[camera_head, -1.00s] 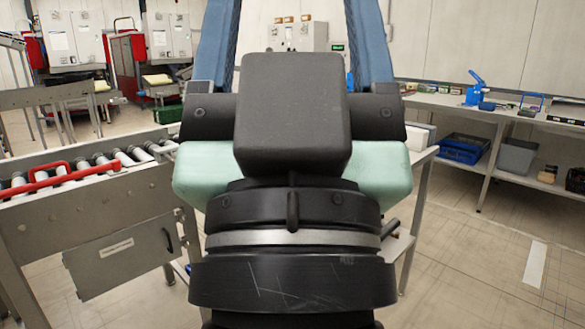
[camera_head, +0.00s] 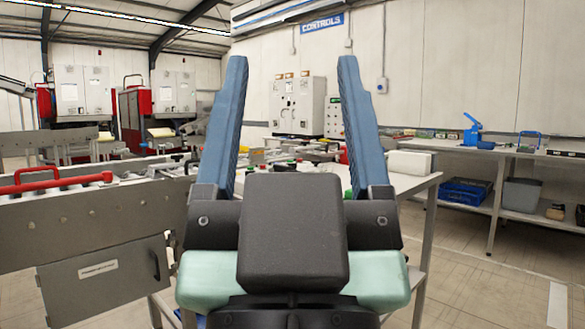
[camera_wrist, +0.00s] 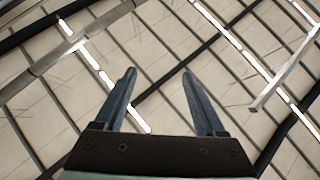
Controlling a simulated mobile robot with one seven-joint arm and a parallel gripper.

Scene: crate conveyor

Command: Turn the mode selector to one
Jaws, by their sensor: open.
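My gripper (camera_head: 293,62) stands upright in the middle of the head view, its two blue fingers wide apart with nothing between them. In the wrist view the open fingers (camera_wrist: 158,72) point at ceiling panels, beams and lights. A green-edged control panel (camera_head: 333,117) with small coloured buttons hangs on the far wall, partly hidden by my right-hand finger. A light grey cabinet (camera_head: 297,106) with small knobs or lamps is beside it, seen between the fingers under a blue CONTROLS sign (camera_head: 322,24). I cannot make out which knob is the mode selector or its setting.
A roller conveyor (camera_head: 95,215) with a red handle is at the left. A light table (camera_head: 410,182) with small items stands behind my gripper. A workbench (camera_head: 500,152) with a blue press runs along the right wall.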

